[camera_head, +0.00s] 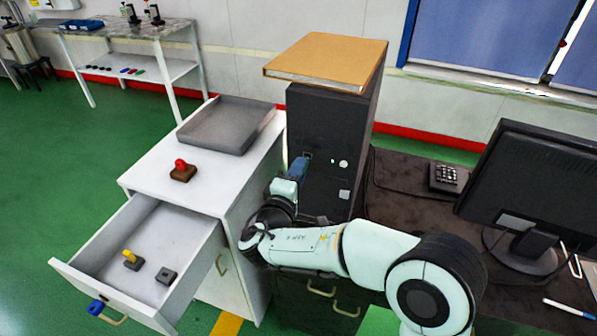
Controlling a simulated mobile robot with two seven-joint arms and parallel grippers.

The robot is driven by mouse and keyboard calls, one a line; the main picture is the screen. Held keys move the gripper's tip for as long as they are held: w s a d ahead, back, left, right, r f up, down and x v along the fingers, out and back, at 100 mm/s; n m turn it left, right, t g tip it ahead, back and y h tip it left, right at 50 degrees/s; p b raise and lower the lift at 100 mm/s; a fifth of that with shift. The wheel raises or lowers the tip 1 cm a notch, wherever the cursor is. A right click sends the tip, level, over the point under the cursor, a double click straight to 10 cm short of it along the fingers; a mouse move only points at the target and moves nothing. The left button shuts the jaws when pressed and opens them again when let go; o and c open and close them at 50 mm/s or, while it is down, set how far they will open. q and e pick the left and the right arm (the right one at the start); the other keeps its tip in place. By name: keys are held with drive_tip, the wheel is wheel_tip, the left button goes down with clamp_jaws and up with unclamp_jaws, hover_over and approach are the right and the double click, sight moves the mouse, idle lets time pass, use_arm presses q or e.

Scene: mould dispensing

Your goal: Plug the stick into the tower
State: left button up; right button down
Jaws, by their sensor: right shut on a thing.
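The tower (325,190) is a tall black computer case standing upright on the dark desk, its front facing me. My right gripper (292,178) is at the left side of the tower's front and is shut on the stick. The stick (299,167) is small and blue, and its far end is at or very near a small port high on the tower's front. I cannot tell whether it is inside the port or just in front of it. My left gripper is not in view.
A brown box (327,60) lies on the tower. Left of it, a white cabinet (150,185) carries a grey tray (226,125) and a red-handled stamp (181,170). Its open drawer (88,262) holds a yellow-handled stamp (131,258). A monitor (535,185) stands right.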

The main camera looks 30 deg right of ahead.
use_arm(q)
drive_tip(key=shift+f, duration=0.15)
use_arm(e)
drive_tip(key=shift+x, duration=0.85)
drive_tip(key=c, duration=0.9)
unclamp_jaws()
drive_tip(key=shift+c, duration=0.2)
use_arm(q)
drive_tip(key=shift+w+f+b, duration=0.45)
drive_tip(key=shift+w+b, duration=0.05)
drive_tip(key=shift+b, duration=0.4)
use_arm(e)
drive_tip(key=v, duration=1.3)
drive_tip(key=shift+a, duration=0.2)
